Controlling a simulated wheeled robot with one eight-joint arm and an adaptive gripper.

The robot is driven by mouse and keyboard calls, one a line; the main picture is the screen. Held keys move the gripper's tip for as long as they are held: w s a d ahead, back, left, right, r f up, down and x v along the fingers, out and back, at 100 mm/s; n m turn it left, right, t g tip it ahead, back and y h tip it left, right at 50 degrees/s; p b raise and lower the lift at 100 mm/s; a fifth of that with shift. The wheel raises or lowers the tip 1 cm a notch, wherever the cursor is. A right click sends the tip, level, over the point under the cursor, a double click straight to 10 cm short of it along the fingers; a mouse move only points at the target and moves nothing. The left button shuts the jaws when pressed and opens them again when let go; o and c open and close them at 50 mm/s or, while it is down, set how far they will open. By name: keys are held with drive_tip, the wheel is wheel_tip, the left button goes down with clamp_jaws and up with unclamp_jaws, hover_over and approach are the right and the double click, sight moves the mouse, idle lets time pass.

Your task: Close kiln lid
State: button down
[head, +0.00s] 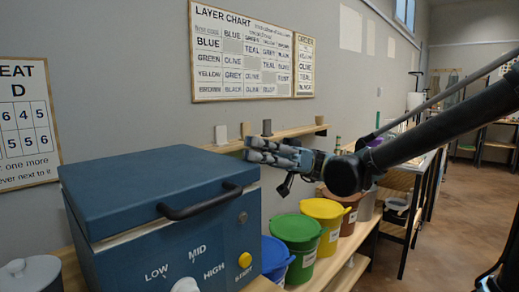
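The kiln (150,257) is a blue box at the lower left of the head view. Its blue lid (150,182) lies nearly level over the body. A thin pale band shows under the lid's front edge; I cannot tell whether the lid is fully seated. A black bar handle (200,204) runs along the lid's front. My gripper (252,150) is in the air near the lid's right rear corner, pointing left. It appears apart from the handle and holds nothing that I can see. Its finger opening is not clear from this angle.
A wall shelf (300,131) is behind my gripper. A grey lidded jar (30,275) stands at left. Open floor lies right.

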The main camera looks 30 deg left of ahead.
drive_tip(key=shift+s+d+f, duration=0.1)
drive_tip(key=shift+d+f, duration=0.05)
drive_tip(key=shift+f, duration=0.15)
drive_tip(key=w+d+r, duration=0.1)
drive_tip(key=w, duration=0.8)
drive_tip(key=shift+w+d, duration=0.3)
drive_tip(key=shift+d, duration=0.1)
